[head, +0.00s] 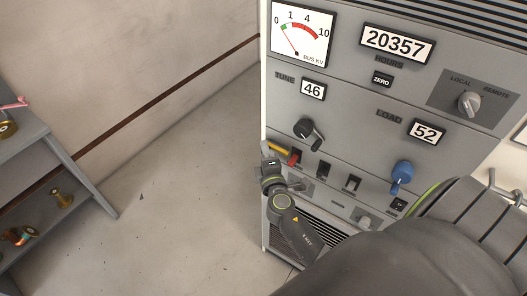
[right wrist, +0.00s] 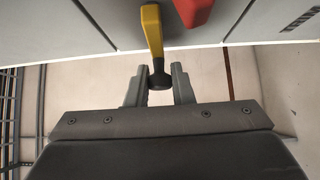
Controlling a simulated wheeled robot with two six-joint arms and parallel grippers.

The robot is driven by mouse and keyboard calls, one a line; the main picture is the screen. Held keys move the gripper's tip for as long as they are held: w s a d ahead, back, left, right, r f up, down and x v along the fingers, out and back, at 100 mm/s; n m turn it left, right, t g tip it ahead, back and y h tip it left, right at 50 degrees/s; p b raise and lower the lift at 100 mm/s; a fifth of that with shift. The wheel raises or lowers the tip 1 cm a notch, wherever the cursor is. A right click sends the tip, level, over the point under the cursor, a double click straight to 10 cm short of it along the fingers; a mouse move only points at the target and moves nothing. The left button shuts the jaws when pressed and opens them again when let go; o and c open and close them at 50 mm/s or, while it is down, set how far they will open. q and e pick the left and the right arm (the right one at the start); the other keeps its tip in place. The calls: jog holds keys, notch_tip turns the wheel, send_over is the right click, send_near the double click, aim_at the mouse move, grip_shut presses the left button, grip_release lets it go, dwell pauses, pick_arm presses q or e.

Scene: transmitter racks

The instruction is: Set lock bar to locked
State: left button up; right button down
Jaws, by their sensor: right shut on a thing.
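A yellow bar (head: 278,148), which I take to be the lock bar, sits at the left edge of the grey rack front, just above a red lever (head: 294,157). In the right wrist view the yellow bar (right wrist: 153,30) ends in a dark knob (right wrist: 159,80) between the fingers of my right gripper (right wrist: 163,84). My right gripper (head: 270,165) is shut on this bar at the rack's left edge. The red lever (right wrist: 192,10) is beside it, apart from the fingers. Whether the bar is locked cannot be told. My left gripper is not in view.
The rack panel (head: 345,80) carries a black crank (head: 308,130), a blue-handled knob (head: 402,174), a grey selector knob (head: 469,104) and small switches (head: 352,183). A grey shelf (head: 62,160) with several small items stands at the left. The floor (head: 185,180) between is clear.

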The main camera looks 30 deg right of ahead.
aim_at(274, 150)
jog(key=s, duration=0.1)
jog(key=s+d, duration=0.1)
jog(key=s, duration=0.1)
jog(key=shift+s+d, duration=0.25)
jog(key=shift+s, duration=0.05)
jog(key=c, duration=1.5)
grip_release()
jog(key=shift+o, duration=1)
jog(key=shift+s+d, duration=0.1)
